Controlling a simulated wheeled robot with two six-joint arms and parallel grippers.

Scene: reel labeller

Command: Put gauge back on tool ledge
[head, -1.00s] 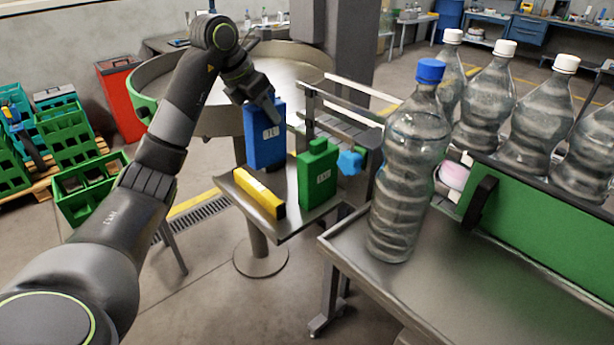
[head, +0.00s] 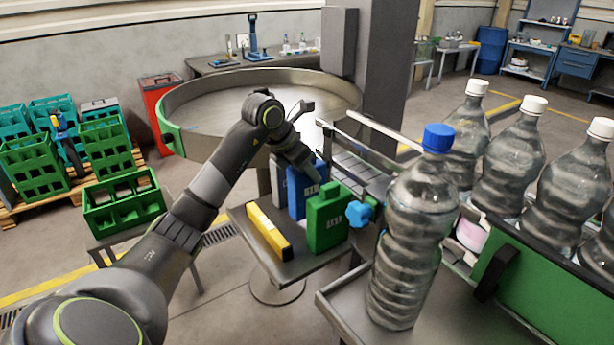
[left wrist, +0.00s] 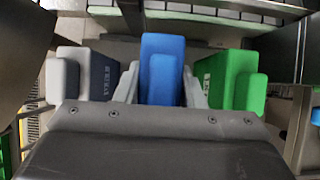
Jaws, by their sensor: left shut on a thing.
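My left gripper (head: 312,172) is shut on the top of a blue block-shaped gauge (head: 303,200). The gauge is upright at the tool ledge (head: 300,268), between a dark grey block (head: 279,183) and a green block (head: 328,217). Its lower end is hidden, so I cannot tell whether it touches the ledge. In the left wrist view the blue gauge (left wrist: 161,72) sits between the fingers. The grey block (left wrist: 95,75) is on its left and the green block (left wrist: 230,80) on its right. My right gripper is not in view.
A yellow bar (head: 268,231) lies at the ledge's left side. A light-blue knob (head: 361,213) is close right of the green block. A round metal table (head: 185,100) stands behind. A blue-capped bottle (head: 410,240) stands on the right-hand table.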

